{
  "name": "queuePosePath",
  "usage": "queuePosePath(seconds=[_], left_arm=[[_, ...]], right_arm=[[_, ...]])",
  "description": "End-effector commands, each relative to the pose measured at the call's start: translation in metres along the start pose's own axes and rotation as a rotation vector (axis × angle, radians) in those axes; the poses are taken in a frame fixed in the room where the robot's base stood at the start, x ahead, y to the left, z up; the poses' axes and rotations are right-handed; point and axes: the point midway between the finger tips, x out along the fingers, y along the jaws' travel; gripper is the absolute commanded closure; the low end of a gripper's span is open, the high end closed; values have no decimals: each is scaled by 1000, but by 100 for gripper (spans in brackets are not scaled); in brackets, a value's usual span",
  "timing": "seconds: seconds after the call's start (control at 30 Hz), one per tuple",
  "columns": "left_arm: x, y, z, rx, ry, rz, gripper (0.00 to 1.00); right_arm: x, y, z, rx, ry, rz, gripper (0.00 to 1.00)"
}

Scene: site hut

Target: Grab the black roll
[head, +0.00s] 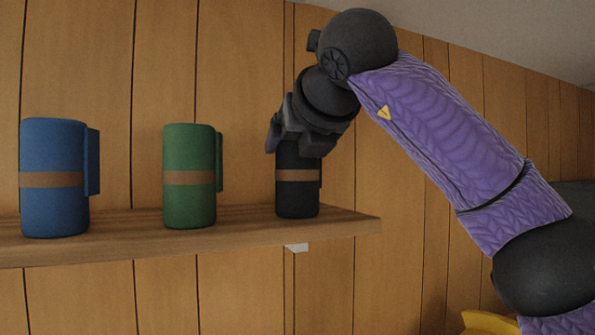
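The black roll (297,196) stands upright on a wooden shelf (240,228), near the shelf's right end, with a brown band around its middle. My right gripper (292,150) reaches down from above at the roll's top, and its parts cover the upper portion of the roll. Whether its fingers are closed on the roll or only around it cannot be made out. My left gripper is not in view.
A green roll (189,200) and a blue roll (54,205), each with a brown band, stand on the same shelf to the left. There is free shelf between the rolls. A wood-panelled wall (240,90) stands behind.

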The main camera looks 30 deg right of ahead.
Motion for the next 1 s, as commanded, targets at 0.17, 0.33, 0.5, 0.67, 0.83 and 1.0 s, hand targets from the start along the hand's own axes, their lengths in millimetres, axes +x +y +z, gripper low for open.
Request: queuePosePath(seconds=[0.17, 0.33, 0.5, 0.67, 0.83, 1.0], left_arm=[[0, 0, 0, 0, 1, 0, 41], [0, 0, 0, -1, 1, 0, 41], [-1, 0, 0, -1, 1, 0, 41], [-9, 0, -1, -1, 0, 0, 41], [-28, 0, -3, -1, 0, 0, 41], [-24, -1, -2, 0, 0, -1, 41]], right_arm=[[0, 0, 0, 0, 1, 0, 64], [0, 0, 0, 0, 1, 0, 83], [-1, 0, 2, 0, 2, 0, 83], [-13, 1, 29, 3, 0, 1, 83], [-34, 2, 78, 3, -1, 1, 83], [-36, 2, 88, 0, 0, 2, 83]])
